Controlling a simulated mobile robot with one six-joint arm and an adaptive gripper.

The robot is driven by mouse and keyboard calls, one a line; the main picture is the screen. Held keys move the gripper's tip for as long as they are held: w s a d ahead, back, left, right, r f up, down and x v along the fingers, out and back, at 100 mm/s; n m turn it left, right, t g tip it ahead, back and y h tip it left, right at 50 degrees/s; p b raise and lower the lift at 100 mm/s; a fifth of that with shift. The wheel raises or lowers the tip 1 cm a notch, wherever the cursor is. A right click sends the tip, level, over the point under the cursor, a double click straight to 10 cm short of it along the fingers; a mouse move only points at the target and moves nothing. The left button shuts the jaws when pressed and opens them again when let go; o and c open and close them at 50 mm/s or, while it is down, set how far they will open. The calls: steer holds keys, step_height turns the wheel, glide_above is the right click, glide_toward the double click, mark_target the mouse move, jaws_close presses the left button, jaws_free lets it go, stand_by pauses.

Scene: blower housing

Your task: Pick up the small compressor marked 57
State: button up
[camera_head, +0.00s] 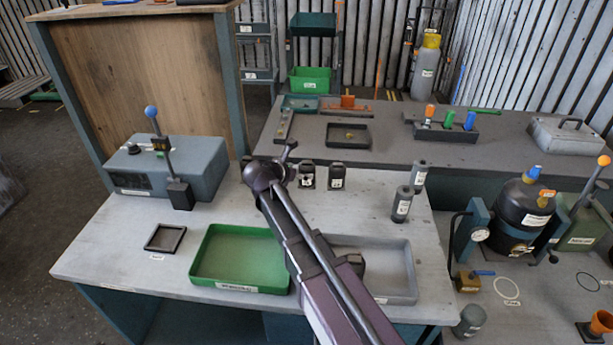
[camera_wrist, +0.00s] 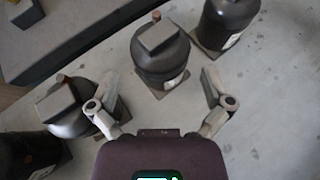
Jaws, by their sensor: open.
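In the wrist view, a dark rounded compressor (camera_wrist: 165,65) with a square block on top stands ahead of my gripper (camera_wrist: 161,80), between the lines of its two fingers. The fingers are spread and hold nothing. A second, similar compressor (camera_wrist: 62,112) is at the left, partly behind the left finger. A third dark rounded unit (camera_wrist: 228,28) is at the upper right. In the head view, two small black compressors (camera_head: 307,177) and (camera_head: 337,177) with white labels stand at the back of the grey table. I cannot read 57 on any label. My gripper is not clear in the head view.
The table (camera_head: 120,235) also bears a green tray (camera_head: 238,257), a grey tray (camera_head: 402,262) partly behind my arm, a small dark tray (camera_head: 165,238), and a grey box (camera_head: 165,165) with a blue-knobbed lever. Grey cylinders (camera_head: 402,205) stand at the right. Another bench (camera_head: 385,145) lies behind.

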mark_target(307, 170)
steer(key=shift+b+x, duration=0.75)
steer(key=shift+x, duration=1.2)
steer(key=c, duration=1.2)
